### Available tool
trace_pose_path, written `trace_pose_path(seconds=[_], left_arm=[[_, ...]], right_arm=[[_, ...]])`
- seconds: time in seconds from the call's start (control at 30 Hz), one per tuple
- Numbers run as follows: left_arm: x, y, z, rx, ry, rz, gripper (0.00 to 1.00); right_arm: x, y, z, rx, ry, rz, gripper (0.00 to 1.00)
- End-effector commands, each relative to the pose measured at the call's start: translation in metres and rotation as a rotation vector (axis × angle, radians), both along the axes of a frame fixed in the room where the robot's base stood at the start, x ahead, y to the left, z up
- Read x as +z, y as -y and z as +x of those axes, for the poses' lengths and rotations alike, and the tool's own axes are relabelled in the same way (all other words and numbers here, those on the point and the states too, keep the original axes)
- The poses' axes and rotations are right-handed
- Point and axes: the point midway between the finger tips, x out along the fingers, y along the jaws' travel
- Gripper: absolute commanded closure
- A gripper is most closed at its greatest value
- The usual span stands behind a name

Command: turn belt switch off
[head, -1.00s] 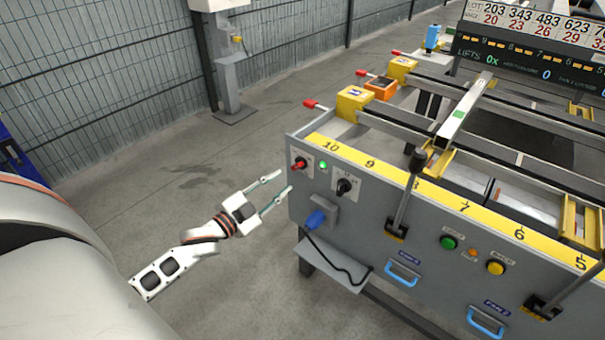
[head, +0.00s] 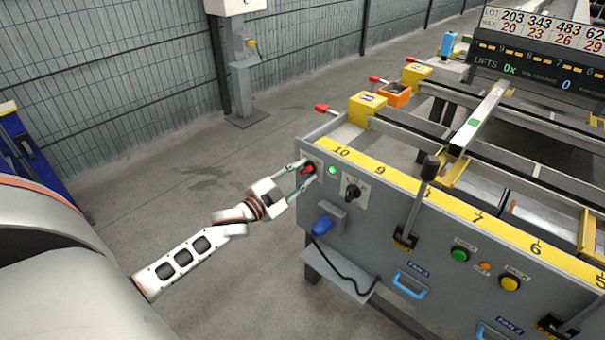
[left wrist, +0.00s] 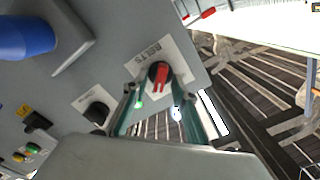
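The belt switch is a red rotary knob (head: 308,169) at the top left corner of the grey panel's front. In the left wrist view the red knob (left wrist: 160,75) sits on a white plate (left wrist: 150,58) lettered "BELTS". A lit green lamp (head: 332,170) is beside it. My left gripper (head: 302,172) is at the switch with its fingers apart. In the left wrist view its teal fingers (left wrist: 158,96) lie on either side of the knob. I cannot tell whether they touch it. My right gripper is not in view.
A black knob (head: 353,192), a blue plug (head: 322,225) and a black lever (head: 422,190) are on the same panel. Green (head: 460,254) and yellow (head: 509,284) buttons are further right. Bare floor (head: 200,230) lies to the left, before a wire fence.

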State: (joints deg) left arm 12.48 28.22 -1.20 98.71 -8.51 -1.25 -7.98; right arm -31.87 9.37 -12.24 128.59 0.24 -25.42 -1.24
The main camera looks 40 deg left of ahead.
Motion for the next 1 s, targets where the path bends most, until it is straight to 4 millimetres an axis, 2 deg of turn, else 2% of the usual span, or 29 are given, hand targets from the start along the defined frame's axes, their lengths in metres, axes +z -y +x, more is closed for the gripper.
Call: trace_pose_path(seconds=[0.07,0.17,0.2,0.67,0.83,1.0], left_arm=[[0.000,0.000,0.000,0.000,0.000,0.000,0.73],[0.000,0.000,0.000,0.000,0.000,0.000,0.99],[0.000,0.000,0.000,0.000,0.000,0.000,1.00],[0.004,-0.001,0.000,0.001,-0.002,-0.064,1.00],[0.008,-0.001,0.001,0.002,-0.007,-0.169,1.00],[0.009,-0.001,0.001,0.000,-0.018,-0.319,1.00]], right_arm=[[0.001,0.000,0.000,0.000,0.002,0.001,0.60],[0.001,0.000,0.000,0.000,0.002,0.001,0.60],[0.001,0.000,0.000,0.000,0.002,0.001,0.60],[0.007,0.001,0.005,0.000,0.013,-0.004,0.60],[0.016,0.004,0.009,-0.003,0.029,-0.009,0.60],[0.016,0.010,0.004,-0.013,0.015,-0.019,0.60]])
